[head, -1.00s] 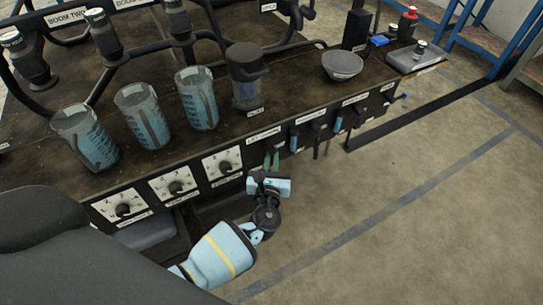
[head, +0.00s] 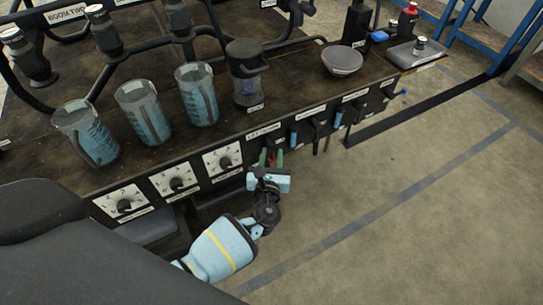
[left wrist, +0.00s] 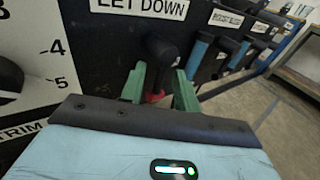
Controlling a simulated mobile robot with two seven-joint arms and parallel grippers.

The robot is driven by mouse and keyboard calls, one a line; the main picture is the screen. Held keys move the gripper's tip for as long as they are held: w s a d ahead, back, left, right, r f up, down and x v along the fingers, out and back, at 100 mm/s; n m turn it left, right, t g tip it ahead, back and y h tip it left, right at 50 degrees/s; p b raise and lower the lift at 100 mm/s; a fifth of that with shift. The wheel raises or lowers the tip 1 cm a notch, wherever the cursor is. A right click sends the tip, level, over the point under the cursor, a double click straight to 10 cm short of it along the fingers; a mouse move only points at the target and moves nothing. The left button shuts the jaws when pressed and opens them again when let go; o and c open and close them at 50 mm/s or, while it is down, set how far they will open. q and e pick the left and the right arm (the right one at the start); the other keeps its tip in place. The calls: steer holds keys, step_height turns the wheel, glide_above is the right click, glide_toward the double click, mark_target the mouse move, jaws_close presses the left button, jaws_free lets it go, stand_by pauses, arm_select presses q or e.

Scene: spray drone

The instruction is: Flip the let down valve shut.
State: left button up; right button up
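The let down valve (left wrist: 160,47) is on the front panel under the "LET DOWN" label (left wrist: 140,7). In the left wrist view its black body points out toward me, and a small red part (left wrist: 154,97) shows below it. My left gripper (head: 271,159) is at the valve in the head view, its green fingers spread apart with red visible between them. In the left wrist view the fingers stand on either side of the valve's lower part. I cannot tell whether either finger touches it. My right gripper is not in view.
Neighbouring valves with blue handles (head: 293,137) sit close to the right along the panel. Three numbered dials (head: 176,184) are to the left. Blue-tinted cups (head: 146,115) and a grey bowl (head: 342,60) stand on the bench top. The floor at right is open.

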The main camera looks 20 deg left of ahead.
arm_select(q)
steer(key=p+v, duration=0.1)
steer(key=v, duration=0.6)
steer(key=shift+s+d, duration=0.15)
steer(key=shift+s, duration=0.25)
